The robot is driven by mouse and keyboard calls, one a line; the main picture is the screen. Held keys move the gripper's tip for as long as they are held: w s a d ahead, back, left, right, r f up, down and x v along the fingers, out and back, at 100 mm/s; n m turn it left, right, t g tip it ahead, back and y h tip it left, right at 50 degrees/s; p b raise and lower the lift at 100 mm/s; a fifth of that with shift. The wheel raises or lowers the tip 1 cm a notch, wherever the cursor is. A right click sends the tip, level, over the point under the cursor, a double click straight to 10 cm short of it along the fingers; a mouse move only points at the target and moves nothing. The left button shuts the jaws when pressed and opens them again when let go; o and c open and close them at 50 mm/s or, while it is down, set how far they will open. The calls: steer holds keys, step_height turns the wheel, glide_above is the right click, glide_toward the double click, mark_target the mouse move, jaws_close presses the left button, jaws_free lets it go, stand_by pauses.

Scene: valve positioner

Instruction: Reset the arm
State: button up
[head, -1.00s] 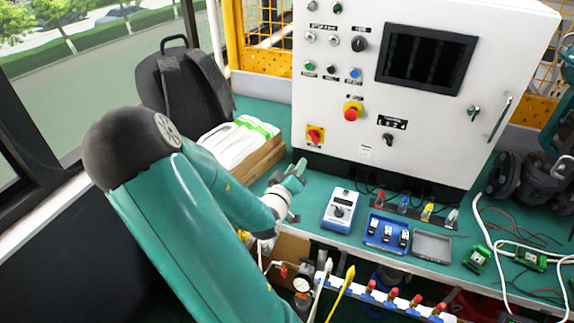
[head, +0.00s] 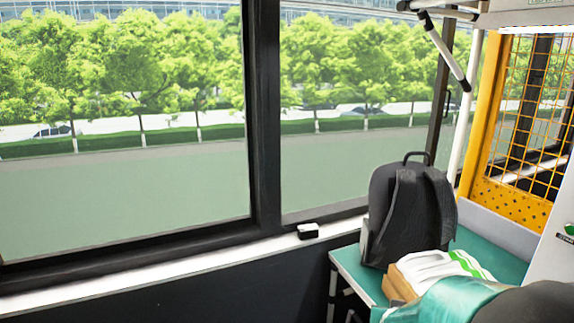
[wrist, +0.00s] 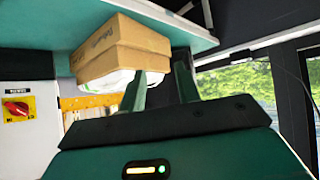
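My gripper (wrist: 160,86) shows in the wrist view as two dark green fingers standing apart, with no object held between them. The fingers point toward a cardboard box (wrist: 128,48) with a white bag against it, on the teal bench. I cannot tell the exact gap. In the head view my gripper is out of sight. Part of my teal and black arm (head: 450,301) shows at the bottom right edge, in front of the bench.
A black backpack (head: 408,215) stands on the teal bench (head: 352,277), beside white and green packages (head: 440,266). The window ledge holds a small black and white box (head: 308,230). A yellow mesh frame (head: 512,200) is at the right. The wrist view shows a red switch (wrist: 16,108) at left.

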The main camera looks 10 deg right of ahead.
steer(key=s+a+r+n+y, duration=0.1)
steer(key=a+r+n+y, duration=0.2)
steer(key=a, duration=0.5)
steer(key=s+a+r+y, duration=0.1)
steer(key=a+r+y, duration=0.2)
steer(key=a+r, duration=0.4)
steer(key=s+a+r+n+g, duration=0.2)
steer(key=s+a, duration=0.6)
steer(key=s, duration=0.4)
step_height(320, 180, up, 2)
steer(key=shift+a+r+n+g, duration=0.1)
steer(key=shift+a+n+g, duration=0.15)
steer(key=shift+n, duration=0.35)
